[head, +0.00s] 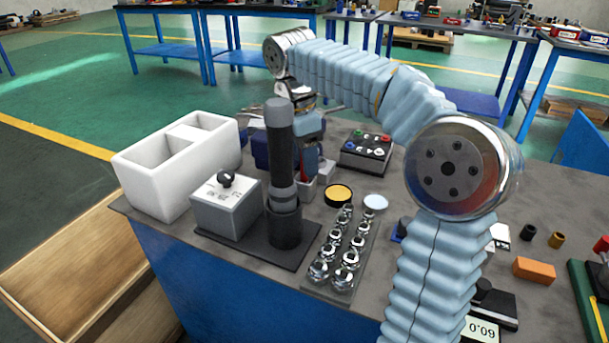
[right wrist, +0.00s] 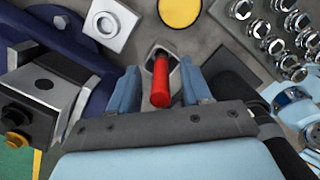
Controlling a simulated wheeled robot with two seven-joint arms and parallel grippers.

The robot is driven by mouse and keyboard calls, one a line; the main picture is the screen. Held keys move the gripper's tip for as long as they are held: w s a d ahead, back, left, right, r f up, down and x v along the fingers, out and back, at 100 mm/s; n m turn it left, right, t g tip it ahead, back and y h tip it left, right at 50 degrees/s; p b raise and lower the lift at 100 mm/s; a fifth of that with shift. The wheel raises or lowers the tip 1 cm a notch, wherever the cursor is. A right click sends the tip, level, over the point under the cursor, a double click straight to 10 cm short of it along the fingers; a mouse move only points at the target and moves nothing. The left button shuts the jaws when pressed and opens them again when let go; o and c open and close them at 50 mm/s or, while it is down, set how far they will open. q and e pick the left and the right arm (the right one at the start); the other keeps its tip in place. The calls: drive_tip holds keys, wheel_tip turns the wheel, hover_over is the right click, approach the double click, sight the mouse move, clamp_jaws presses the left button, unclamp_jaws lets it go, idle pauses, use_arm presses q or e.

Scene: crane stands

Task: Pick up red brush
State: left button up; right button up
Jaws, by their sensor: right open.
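The red brush (right wrist: 160,82) shows as a red cylindrical handle in the right wrist view. Its lower end is at a small grey metal holder (right wrist: 158,50), and its bristles are not visible. My right gripper (right wrist: 160,88) is open, with one blue-grey finger on each side of the handle and a gap on both sides. In the head view my right gripper (head: 312,148) reaches down behind a dark cylindrical instrument, which partly hides it. Only a small piece of the red brush (head: 304,168) shows there. My left gripper is not in view.
The dark upright instrument (head: 281,150) stands close by, beside a grey box (head: 226,212) and a white bin (head: 172,180). The table's right part holds scattered small items.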

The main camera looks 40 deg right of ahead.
drive_tip(key=shift+f, duration=0.45)
drive_tip(key=shift+c, duration=0.4)
clamp_jaws()
drive_tip(key=shift+r, duration=0.1)
wheel_tip(320, 180, up, 10)
drive_tip(key=p, duration=0.2)
drive_tip(key=shift+p, duration=0.35)
